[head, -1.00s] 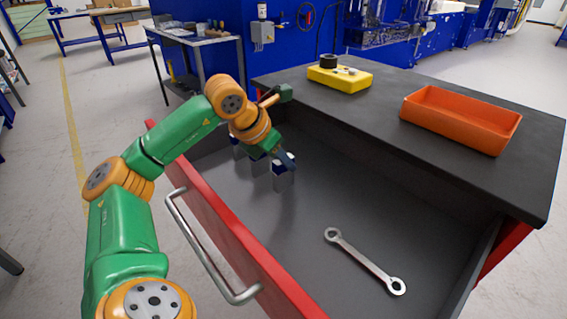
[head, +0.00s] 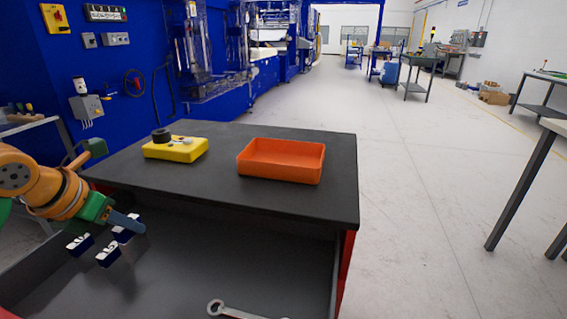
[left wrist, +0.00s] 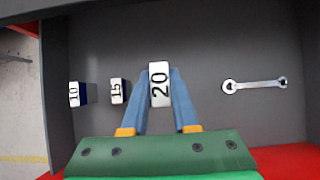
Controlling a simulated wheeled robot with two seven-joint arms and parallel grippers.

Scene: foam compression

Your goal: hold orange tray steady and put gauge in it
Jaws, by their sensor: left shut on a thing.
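The orange tray (head: 281,172) sits empty on the dark bench top, right of a yellow block. My left gripper (head: 130,222) is low over the open drawer at the left. In the left wrist view its blue fingers (left wrist: 160,88) are shut on the block gauge marked 20 (left wrist: 160,70), one finger on each side. Two more gauges, marked 15 (left wrist: 117,91) and 10 (left wrist: 76,93), stand in the drawer to its left. The head view does not show clearly whether the held gauge is off the drawer floor. My right gripper is not in view.
The yellow block (head: 175,149) with a black round part stands at the left of the bench top (head: 225,195). A wrench (left wrist: 255,85) lies on the drawer floor, right of the held gauge. The bench top around the tray is clear.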

